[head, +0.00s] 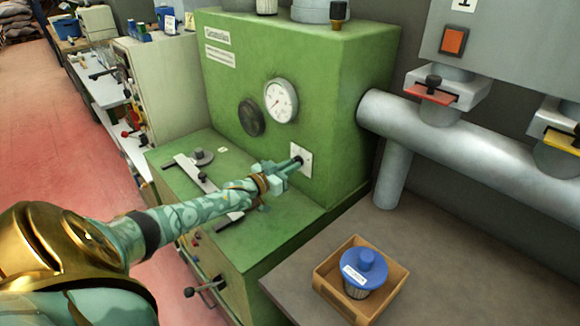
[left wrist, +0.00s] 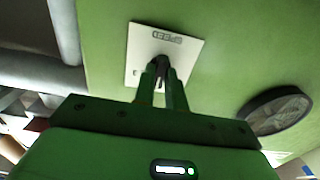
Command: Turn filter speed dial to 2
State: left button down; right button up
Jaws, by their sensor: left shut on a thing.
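The filter speed dial is a small dark knob (head: 298,160) on a white plate (head: 305,150) on the front of the green machine (head: 330,100). In the left wrist view the plate (left wrist: 175,45) carries the word SPEED, seen upside down. My left gripper (head: 292,163) reaches in from the left and is shut on the knob. In the left wrist view its fingers (left wrist: 162,80) close around the dark knob, hiding most of it. I cannot read any number or pointer position. My right gripper is not in view.
A white round gauge (head: 281,100) and a dark round disc (head: 251,117) sit left of the plate. A grey pipe (head: 480,150) with red and yellow slide handles runs at the right. A blue-capped filter (head: 365,268) stands in a wooden box (head: 392,293) on the grey bench (head: 460,260).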

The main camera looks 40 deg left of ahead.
pick_arm(q)
jog(key=c, duration=1.4)
grip_release()
jog(key=shift+c, duration=0.2)
jog(key=s+a+p, duration=0.1)
jog(key=s+p, duration=0.3)
jog(key=s, duration=1.2)
jog(key=shift+s+a+p, duration=0.2)
jog(key=shift+p, duration=0.2)
